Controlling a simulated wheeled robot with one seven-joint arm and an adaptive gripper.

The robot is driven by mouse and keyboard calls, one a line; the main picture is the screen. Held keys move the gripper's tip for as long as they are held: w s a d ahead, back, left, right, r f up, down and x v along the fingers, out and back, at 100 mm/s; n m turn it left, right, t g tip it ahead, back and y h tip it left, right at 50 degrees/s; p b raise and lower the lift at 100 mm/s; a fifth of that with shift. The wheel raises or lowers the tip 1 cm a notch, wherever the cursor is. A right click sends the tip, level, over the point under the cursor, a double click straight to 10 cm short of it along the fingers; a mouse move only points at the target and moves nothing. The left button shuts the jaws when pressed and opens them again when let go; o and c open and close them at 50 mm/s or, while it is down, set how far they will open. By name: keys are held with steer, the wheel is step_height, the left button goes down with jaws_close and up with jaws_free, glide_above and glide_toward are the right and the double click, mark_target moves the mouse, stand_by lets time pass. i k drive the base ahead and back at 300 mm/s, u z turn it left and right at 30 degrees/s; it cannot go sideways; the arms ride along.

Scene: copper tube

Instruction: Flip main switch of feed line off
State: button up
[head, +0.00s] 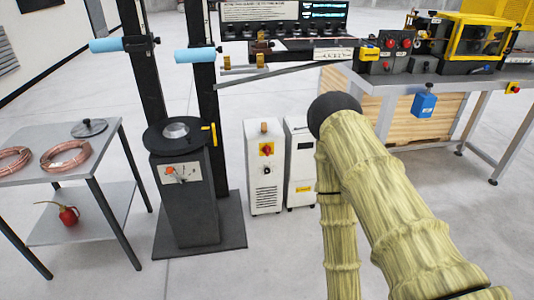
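A red-and-yellow rotary switch (266,149) sits on the front of a white cabinet (265,180) on the floor, near the middle of the head view. Another small red-and-yellow control (513,88) is on the front edge of the bench at the right. No readable label shows which one is the feed line's main switch, and the setting of each is too small to tell. My arm, in a yellowish sleeve, rises from the lower right, bends at a dark joint and runs down out of the picture. My gripper is not in view.
A second white cabinet (300,165) stands beside the first, close to my arm. A dark pedestal (185,205) stands to their left, and a grey table with copper coils (66,155) at far left. A bench (400,82) with a yellow machine (480,40) is at right.

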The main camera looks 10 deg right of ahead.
mark_target(266, 149)
steer(key=u, duration=0.25)
steer(key=i, duration=1.3)
steer(key=z, duration=0.3)
